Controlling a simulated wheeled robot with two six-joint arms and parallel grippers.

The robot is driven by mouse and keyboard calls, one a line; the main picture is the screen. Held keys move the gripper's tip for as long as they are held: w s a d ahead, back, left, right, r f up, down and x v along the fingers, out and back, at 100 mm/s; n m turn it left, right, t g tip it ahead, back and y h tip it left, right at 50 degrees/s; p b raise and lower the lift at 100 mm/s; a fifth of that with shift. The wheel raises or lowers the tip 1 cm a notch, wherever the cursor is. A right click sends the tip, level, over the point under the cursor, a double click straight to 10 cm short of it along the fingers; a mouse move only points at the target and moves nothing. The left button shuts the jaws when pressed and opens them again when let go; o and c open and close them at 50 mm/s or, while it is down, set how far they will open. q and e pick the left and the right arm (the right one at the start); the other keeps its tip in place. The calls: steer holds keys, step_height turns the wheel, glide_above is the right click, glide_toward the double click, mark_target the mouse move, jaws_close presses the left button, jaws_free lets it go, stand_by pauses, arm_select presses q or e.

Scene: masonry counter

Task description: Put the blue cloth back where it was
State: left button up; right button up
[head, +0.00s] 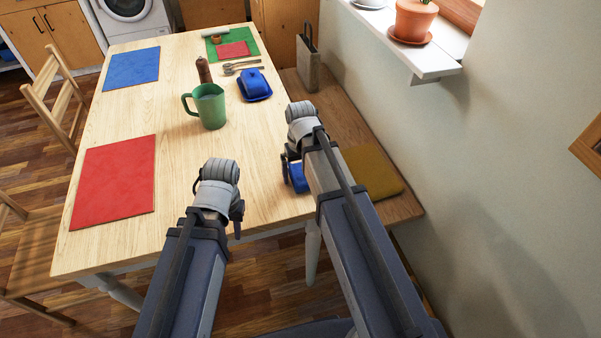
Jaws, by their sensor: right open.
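A small blue piece, which looks like the blue cloth (298,178), lies at the table's right edge near the front. My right forearm hides part of it. My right gripper (287,168) is open, pointing down just beside or over the cloth; I cannot tell whether they touch. My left gripper (237,218) hangs over the table's front edge, apart from the cloth; its finger gap is not clear. A flat blue mat (131,69) lies at the table's far left.
The wooden table (180,175) holds a red mat (113,182), a green jug (208,106), a pepper mill (204,70), a blue butter dish (254,85) and a green mat (245,41). A bench (345,125) with a mustard cushion (370,172) runs along the wall. The table's front middle is clear.

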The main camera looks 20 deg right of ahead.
mark_target(301, 170)
step_height(301, 170, up, 12)
steer(key=p, duration=1.2)
steer(key=s+a+n+h, duration=0.1)
steer(key=s+a+n, duration=0.2)
steer(key=s+a, duration=0.7)
steer(key=s, duration=0.4)
steer(key=shift+a+r, duration=0.15)
steer(key=shift+a, duration=0.1)
